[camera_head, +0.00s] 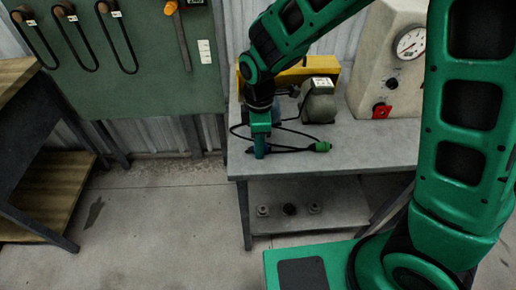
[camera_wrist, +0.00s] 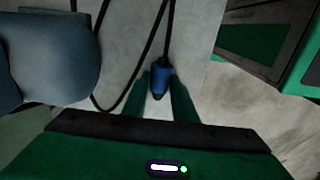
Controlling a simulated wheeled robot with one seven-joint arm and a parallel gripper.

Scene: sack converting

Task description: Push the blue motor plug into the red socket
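The blue motor plug (camera_wrist: 161,78) shows in the wrist view between the tips of my two green fingers, its black cable running up and away. My gripper (camera_head: 260,150) points down at the front left of the grey bench in the head view. The fingers lie close along both sides of the plug, but I cannot tell whether they press on it. In the head view the plug is largely hidden by the gripper. The red socket (camera_head: 381,110) is on the front of the beige box with a gauge, to the right and apart from my gripper.
A green plug (camera_head: 323,146) on a black cable lies on the grey bench (camera_head: 375,142), right of my gripper. A grey motor (camera_head: 318,103) and a yellow piece (camera_head: 300,72) stand behind. The beige box (camera_head: 378,62) stands at the back right. Loose cables loop around my gripper.

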